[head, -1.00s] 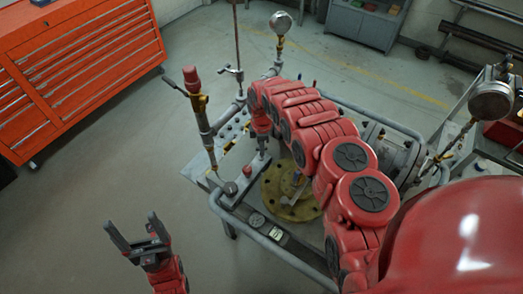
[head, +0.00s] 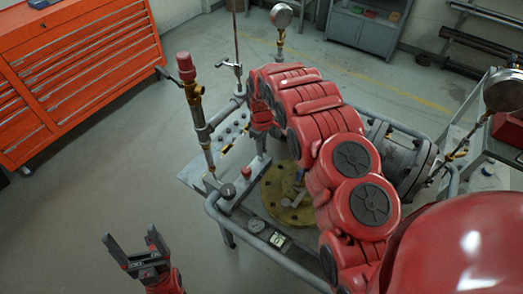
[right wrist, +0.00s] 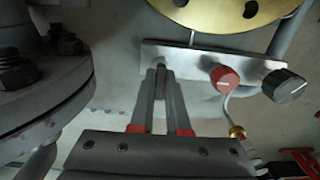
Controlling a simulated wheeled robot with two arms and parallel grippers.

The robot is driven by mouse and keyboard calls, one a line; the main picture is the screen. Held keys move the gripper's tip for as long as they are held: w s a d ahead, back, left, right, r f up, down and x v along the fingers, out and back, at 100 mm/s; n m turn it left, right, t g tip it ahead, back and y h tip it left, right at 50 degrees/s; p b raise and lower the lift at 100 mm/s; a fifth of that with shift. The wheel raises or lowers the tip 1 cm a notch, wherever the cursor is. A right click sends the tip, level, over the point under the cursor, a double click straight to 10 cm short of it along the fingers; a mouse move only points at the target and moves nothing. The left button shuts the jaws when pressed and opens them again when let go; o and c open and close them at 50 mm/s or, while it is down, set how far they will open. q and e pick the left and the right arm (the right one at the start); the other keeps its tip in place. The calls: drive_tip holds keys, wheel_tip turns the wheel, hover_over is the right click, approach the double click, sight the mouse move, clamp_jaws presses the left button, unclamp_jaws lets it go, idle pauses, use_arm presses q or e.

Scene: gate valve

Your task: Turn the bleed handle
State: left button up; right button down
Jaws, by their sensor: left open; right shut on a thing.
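A narrow grey panel (right wrist: 215,62) carries a red knob (right wrist: 224,78) and a black knob (right wrist: 284,86) in the right wrist view. My right gripper (right wrist: 161,78) is at the panel's other end, left of the red knob, shut on a small grey piece between its fingers. This may be the bleed handle, but the fingers hide most of it. In the head view my right gripper (head: 261,147) points down at the panel, mostly covered by its arm. The red knob (head: 246,172) is beside it. My left gripper (head: 138,255) is open and empty, left of the cart.
The cart's grey rail (head: 262,241) runs along the front. An upright pipe with a red top (head: 186,68) stands behind the panel. A brass flange (head: 287,207) lies right of the panel, partly under my right arm. The floor at left is clear up to the orange cabinet (head: 75,75).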

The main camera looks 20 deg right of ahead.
idle(0.3)
drive_tip(key=c, duration=0.9)
unclamp_jaws()
drive_tip(key=shift+r, duration=0.1)
drive_tip(key=shift+w+r, duration=0.1)
drive_tip(key=shift+r, duration=0.45)
wheel_tip(320, 180, up, 3)
wheel_tip(320, 180, up, 13)
drive_tip(key=p, duration=1.3)
drive_tip(key=shift+p, duration=0.35)
